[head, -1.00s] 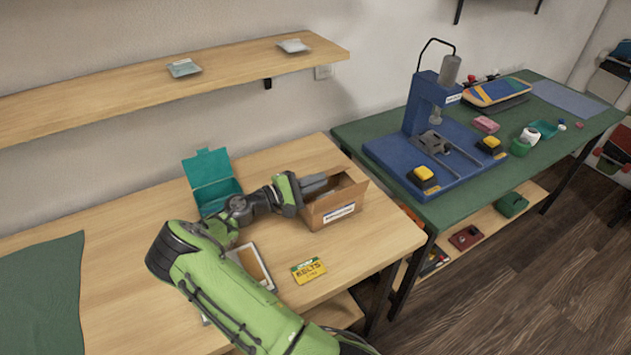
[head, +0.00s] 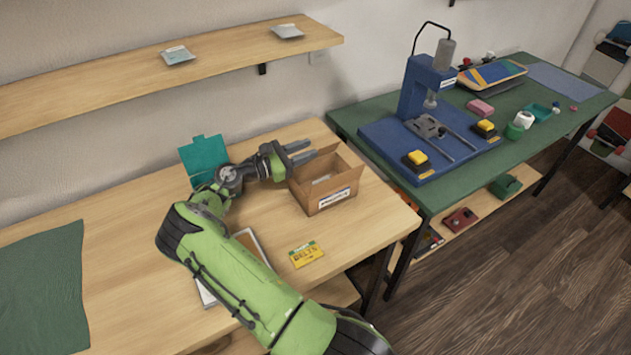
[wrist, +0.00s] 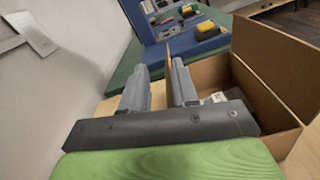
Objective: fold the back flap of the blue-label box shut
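The blue-label box (head: 337,201) is an open brown carton on the wooden table, with its label on the front side. In the wrist view the box (wrist: 220,76) lies to the right, with one flap standing up on its far right. Something pale with a white tag (wrist: 218,98) lies inside. My gripper (head: 306,151) is at the box's back left corner, above the rim, fingers pointing right. I cannot tell whether a finger touches the back flap.
A teal open box (head: 205,157) stands behind my arm. A yellow belts packet (head: 306,254) lies in front of the carton, near a flat framed item (head: 250,243) partly under my arm. A blue press (head: 420,120) stands on the green table to the right. A shelf (head: 100,92) hangs above.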

